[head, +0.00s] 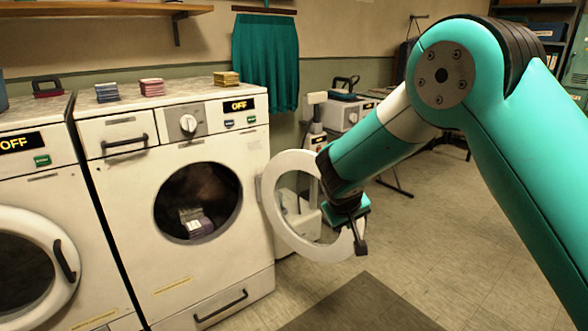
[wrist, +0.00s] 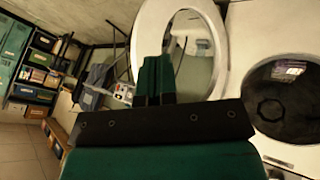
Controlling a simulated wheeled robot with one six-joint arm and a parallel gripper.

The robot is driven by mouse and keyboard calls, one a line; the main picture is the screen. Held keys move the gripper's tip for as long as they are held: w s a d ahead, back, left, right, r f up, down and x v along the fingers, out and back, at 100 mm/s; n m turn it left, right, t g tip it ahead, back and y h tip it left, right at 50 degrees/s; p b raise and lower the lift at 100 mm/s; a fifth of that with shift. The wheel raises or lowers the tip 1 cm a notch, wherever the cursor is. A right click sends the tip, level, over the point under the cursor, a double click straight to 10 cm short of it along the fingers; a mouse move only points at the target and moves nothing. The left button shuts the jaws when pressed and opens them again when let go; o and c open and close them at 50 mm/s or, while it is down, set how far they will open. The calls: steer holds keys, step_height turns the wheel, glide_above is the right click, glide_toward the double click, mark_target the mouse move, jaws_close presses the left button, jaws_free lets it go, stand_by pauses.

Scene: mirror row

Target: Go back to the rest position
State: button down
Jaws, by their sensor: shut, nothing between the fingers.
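My arm reaches in from the right in the head view. My gripper (head: 358,232) is at the open round door (head: 280,238) of the middle washing machine, by the rim on its right side. I cannot tell whether it touches the door. In the wrist view the fingers of my gripper (wrist: 154,78) are together with nothing between them, and the door's ring (wrist: 219,55) is just beyond and to their right. The middle machine (head: 115,215) reads OFF. A dark item with a light patch (head: 195,222) lies inside its drum.
Another washer (head: 62,195) with a shut door stands at left. Stacked cloths (head: 152,87) sit on the middle machine. A teal cloth (head: 265,60) hangs behind. A dark mat (head: 360,308) lies on the floor. Shelves (wrist: 40,75) stand at left in the wrist view. Floor at right is open.

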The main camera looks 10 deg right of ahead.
steer(key=s+a+r+n+g+y, duration=0.15)
steer(key=s+r, duration=0.35)
steer(key=s, duration=0.7)
steer(key=s+a+r+n+g+y, duration=0.1)
steer(key=s+r+g+y, duration=0.3)
steer(key=s, duration=0.8)
steer(key=s+a+r+n+y, duration=0.2)
steer(key=s+r, duration=0.4)
steer(key=s, duration=0.5)
step_height(320, 180, up, 14)
steer(key=s+p, duration=0.1)
steer(key=p, duration=1.3)
steer(key=shift+s+d, duration=0.2)
